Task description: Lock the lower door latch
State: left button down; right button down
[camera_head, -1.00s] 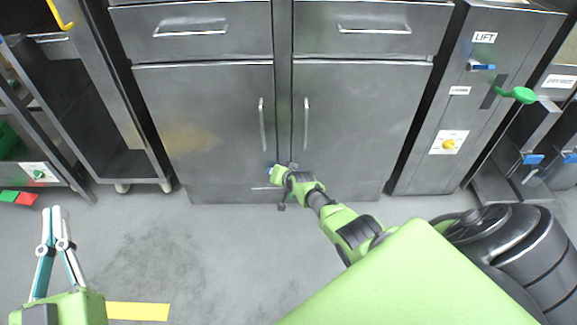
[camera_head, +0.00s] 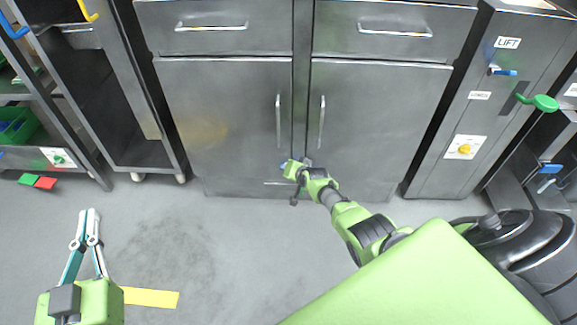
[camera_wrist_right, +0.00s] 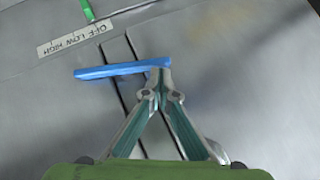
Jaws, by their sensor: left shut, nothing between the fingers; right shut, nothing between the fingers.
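The lower doors, left (camera_head: 230,115) and right (camera_head: 370,125), of the steel cabinet look shut, each with a vertical handle. A blue latch bar (camera_wrist_right: 122,69) lies nearly level across a dark seam in the right wrist view; a bit of blue also shows low on the doors (camera_head: 283,167). My right gripper (camera_wrist_right: 160,73) is shut and empty, its fingertips at the bar's right end. I cannot tell whether they touch. In the head view its hand hides most of the latch area. My left gripper (camera_head: 88,213) is shut and empty above the floor at lower left.
A label reading OFF LOW HIGH (camera_wrist_right: 75,37) and a green piece (camera_wrist_right: 86,10) are near the bar. A panel marked LIFT (camera_head: 508,43) stands right. An open rack (camera_head: 150,157) stands left. The floor before the cabinet is mostly clear, with a yellow strip (camera_head: 150,297).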

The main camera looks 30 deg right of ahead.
pick_arm(q)
jog(key=shift+s+a+f+g+y, duration=0.15)
jog(key=shift+f+g, duration=0.2)
jog(key=shift+f, duration=0.5)
jog(key=shift+s+a+f+g+y, duration=0.15)
jog(key=shift+f+g, duration=0.2)
jog(key=shift+f, duration=0.5)
pick_arm(e)
jog(key=shift+r, duration=0.25)
pick_arm(q)
jog(key=shift+w, duration=0.1)
